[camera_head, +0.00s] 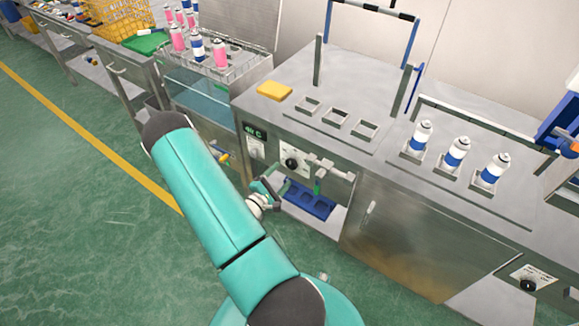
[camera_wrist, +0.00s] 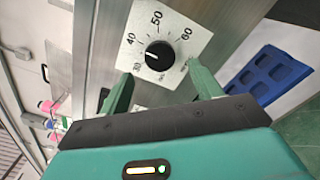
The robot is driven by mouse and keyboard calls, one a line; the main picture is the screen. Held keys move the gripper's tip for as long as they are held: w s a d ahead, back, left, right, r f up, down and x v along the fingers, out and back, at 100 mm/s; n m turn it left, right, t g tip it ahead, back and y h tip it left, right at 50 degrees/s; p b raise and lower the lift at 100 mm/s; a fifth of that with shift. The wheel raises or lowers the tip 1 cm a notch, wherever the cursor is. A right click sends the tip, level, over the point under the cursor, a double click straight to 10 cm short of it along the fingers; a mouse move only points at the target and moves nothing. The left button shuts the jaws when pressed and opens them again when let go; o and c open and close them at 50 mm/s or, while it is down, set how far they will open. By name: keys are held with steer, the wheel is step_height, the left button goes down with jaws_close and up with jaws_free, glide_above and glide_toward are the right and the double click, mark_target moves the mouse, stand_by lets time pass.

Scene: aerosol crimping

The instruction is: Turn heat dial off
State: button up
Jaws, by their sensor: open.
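The heat dial is a round black knob (camera_wrist: 158,56) on a white plate (camera_wrist: 190,30) marked with numbers including 40, 50 and 60. Its white pointer mark appears to face left in the wrist view; smaller markings low on the plate are hard to read. In the head view the dial (camera_head: 291,163) is on the bench's front panel. My gripper (camera_wrist: 159,69) is open, its two green fingers apart on either side of the knob in the picture. I cannot tell whether they touch it. The gripper shows in the head view (camera_head: 268,188) just below and left of the dial.
A green display reading about 48 C (camera_head: 254,133) is left of the dial. A metal tap-like fitting (camera_head: 325,168) juts out right of it, above a blue tray (camera_head: 308,200) in an open recess. A water bath (camera_head: 208,95) with cans stands left. Green floor is open in front.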

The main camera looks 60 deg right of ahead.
mark_target(290, 165)
steer(key=d, duration=0.4)
steer(key=s+d, duration=0.1)
steer(key=d, duration=0.1)
steer(key=c, duration=1)
steer(key=shift+o, duration=0.2)
